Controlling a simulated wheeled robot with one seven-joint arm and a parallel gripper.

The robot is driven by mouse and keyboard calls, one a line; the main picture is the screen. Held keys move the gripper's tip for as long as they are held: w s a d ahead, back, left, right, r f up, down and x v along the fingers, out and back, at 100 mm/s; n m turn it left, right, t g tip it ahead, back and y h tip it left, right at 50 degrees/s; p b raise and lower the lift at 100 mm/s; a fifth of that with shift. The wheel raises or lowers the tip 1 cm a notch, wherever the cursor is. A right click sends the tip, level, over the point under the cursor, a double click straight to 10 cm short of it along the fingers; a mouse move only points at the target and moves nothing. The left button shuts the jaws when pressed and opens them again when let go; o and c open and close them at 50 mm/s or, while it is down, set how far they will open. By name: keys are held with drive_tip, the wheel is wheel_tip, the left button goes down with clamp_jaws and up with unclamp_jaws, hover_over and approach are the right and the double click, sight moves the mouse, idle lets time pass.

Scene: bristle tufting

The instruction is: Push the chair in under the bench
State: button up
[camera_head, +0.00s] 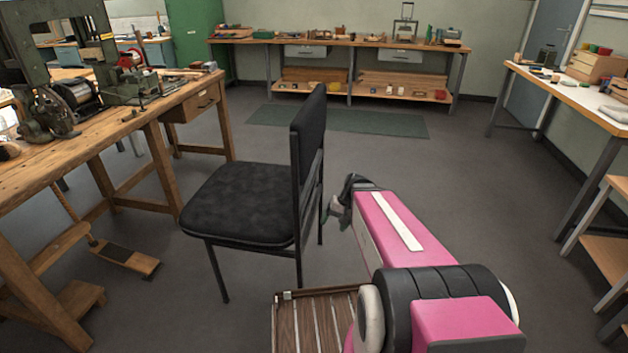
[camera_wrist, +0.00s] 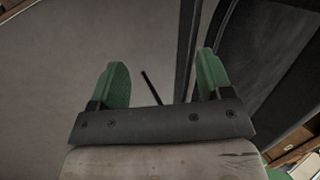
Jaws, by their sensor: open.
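A black chair (camera_head: 240,203) with a padded seat and an upright back stands on the grey floor in the middle of the head view. Its back is on the right and its seat points left, toward the wooden bench (camera_head: 150,110). The chair stands out from the bench, beside its right side. My gripper (camera_head: 333,208) is just right of the chair back, low, at the end of my pink arm. In the wrist view my gripper's two green fingers (camera_wrist: 160,82) are apart with nothing between them. The dark chair back (camera_wrist: 268,65) fills the right side there.
A machine (camera_head: 75,95) stands on the bench, and a wooden pedal (camera_head: 125,260) lies below it. A back workbench (camera_head: 340,42) and a green mat (camera_head: 340,121) are behind the chair. A table (camera_head: 570,95) stands at right. Floor between is clear.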

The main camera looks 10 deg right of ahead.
drive_tip(key=w+d+r+m+t+y, duration=0.1)
drive_tip(key=w+d+r+t+y, duration=0.1)
drive_tip(key=w+y, duration=0.6)
drive_tip(key=m+t+y, duration=0.1)
drive_tip(key=t+y, duration=0.3)
approach(314, 179)
drive_tip(key=x, duration=1.1)
drive_tip(key=shift+s+a+r, duration=0.1)
drive_tip(key=shift+a+r, duration=0.05)
drive_tip(key=shift+c, duration=0.3)
clamp_jaws()
